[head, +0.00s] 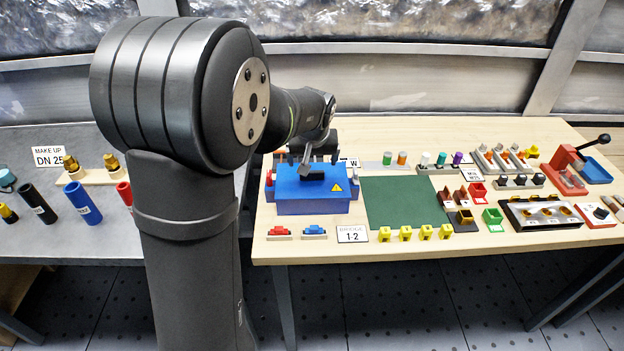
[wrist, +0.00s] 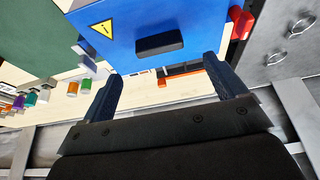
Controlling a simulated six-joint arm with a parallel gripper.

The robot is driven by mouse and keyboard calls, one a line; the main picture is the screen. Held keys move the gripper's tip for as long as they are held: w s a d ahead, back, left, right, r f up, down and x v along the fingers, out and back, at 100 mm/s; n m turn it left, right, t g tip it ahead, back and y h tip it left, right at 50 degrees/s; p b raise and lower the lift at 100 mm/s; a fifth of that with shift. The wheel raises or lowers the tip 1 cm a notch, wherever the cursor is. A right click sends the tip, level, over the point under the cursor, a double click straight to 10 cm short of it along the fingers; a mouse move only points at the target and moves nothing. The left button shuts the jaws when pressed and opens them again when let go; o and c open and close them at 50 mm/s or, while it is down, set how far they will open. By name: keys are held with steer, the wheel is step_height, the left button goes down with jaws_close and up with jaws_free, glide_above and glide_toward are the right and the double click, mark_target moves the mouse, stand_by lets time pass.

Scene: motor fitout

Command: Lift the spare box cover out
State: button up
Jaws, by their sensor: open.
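A blue box (head: 300,206) stands on the wooden bench, left of a green mat. Its blue top, which looks like a cover (head: 327,190), has a black grip and a yellow warning sign. In the wrist view the blue cover (wrist: 190,22) fills the upper middle, with its black grip (wrist: 160,43) near the space between my fingers. My gripper (wrist: 163,68) is open and empty, its dark fingers set wide apart. In the head view my gripper (head: 306,158) is above the rear part of the blue box. The gap between fingers and grip is hard to judge.
A green mat (head: 408,203) lies right of the box. Yellow parts (head: 405,233) line the front edge, with red and blue pieces (head: 278,232) before the box. Coloured cylinders (head: 402,158) stand behind the mat. A red lever press (head: 564,165) is at the far right.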

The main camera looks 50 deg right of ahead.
mark_target(312, 173)
steer(key=shift+x, duration=2.8)
steer(key=shift+r, duration=0.1)
steer(key=c, duration=1.4)
steer(key=shift+o, duration=0.2)
steer(key=shift+r, duration=0.55)
steer(key=r, duration=0.1)
steer(key=s+r, duration=0.1)
steer(key=r, duration=0.1)
steer(key=shift+r, duration=0.3)
steer(key=s+r, duration=0.6)
steer(key=s, duration=0.4)
steer(key=shift+s, duration=0.4)
steer(key=shift+r, duration=0.15)
